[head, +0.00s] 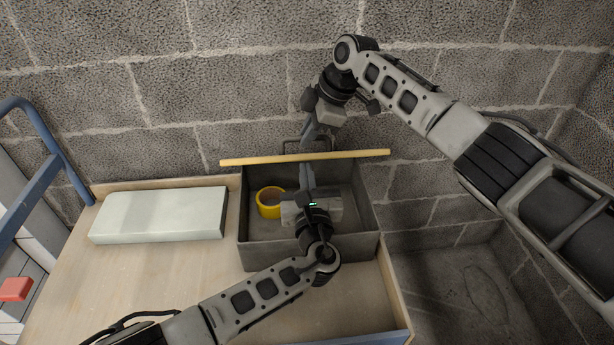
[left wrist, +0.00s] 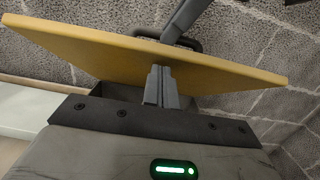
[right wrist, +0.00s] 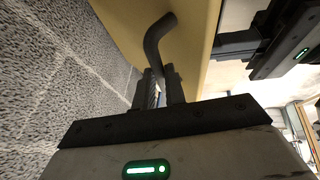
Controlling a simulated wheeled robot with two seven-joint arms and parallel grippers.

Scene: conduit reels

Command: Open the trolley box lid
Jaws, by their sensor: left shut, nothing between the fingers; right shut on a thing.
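The grey trolley box (head: 355,248) stands on the wooden trolley top, its inside showing from above. Its yellow lid (head: 240,161) is raised at the back, seen nearly edge-on in the head view; its broad face shows in the left wrist view (left wrist: 90,45). My right gripper (head: 309,138) is behind the lid, shut on the dark bent lid handle, which shows in the right wrist view (right wrist: 155,42). My left gripper (head: 306,172) is shut and empty over the box, its fingertips close to the lid's inner side. I cannot tell whether they touch it.
A yellow tape roll (head: 262,209) lies in the box. A pale block (head: 160,216) lies left of the box on the trolley top (head: 100,285). A blue trolley rail (head: 42,182) rises at the left. A block wall (head: 230,90) stands close behind. Floor shows clear at right.

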